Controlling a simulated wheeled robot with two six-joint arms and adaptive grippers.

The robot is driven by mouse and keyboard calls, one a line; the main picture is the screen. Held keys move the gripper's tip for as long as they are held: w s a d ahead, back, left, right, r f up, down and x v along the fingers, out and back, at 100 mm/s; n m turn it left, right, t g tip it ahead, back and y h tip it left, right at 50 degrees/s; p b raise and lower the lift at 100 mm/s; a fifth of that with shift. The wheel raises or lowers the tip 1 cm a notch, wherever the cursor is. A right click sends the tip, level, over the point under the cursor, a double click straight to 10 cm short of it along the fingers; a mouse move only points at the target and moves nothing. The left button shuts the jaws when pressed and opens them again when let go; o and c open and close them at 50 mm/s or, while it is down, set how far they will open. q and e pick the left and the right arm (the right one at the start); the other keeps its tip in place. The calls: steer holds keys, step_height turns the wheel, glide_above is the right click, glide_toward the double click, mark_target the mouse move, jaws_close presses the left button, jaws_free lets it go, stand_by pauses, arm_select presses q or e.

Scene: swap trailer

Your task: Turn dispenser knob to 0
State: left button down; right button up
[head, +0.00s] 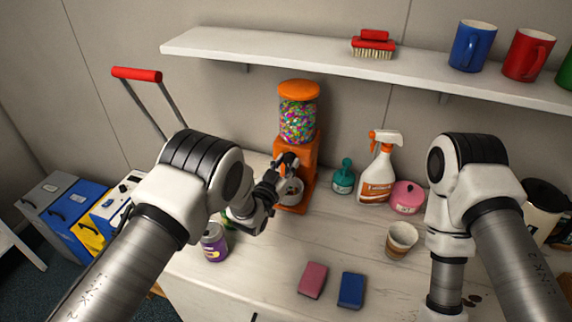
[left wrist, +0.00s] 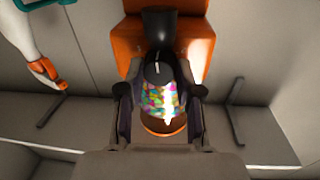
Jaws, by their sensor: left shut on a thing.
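The dispenser (head: 299,124), orange with a clear globe of colourful candy, stands at the back of the white worktop. My left gripper (head: 288,162) is at the front of its orange body, above a grey cup-like outlet (head: 291,190). In the left wrist view, a dark knob (left wrist: 158,70) with a short white pointer line lies between the two fingers of my left gripper (left wrist: 160,92), which is shut on it. The picture there is turned over, with the candy globe below the knob. Scale marks around the knob cannot be made out. My right arm shows at the right, but its gripper is not visible.
Right of the dispenser stand a teal bottle (head: 343,178), a spray bottle (head: 378,172), a pink tin (head: 407,198) and a paper cup (head: 401,240). A purple can (head: 214,243) stands near my left forearm. Pink (head: 312,280) and blue (head: 351,290) sponges lie in front. A shelf (head: 260,48) hangs above.

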arm_select(q)
steer(key=shift+f+n+b, duration=0.1)
steer(key=shift+n+b, duration=0.75)
steer(key=shift+n, duration=0.55)
steer(key=shift+n+t+b, duration=0.3)
steer(key=shift+n+b, duration=0.3)
steer(key=shift+n, duration=1.3)
steer(key=c, duration=1.1)
jaws_free()
steer(key=o, duration=0.3)
steer(key=shift+o, duration=0.2)
steer(key=shift+w, duration=0.15)
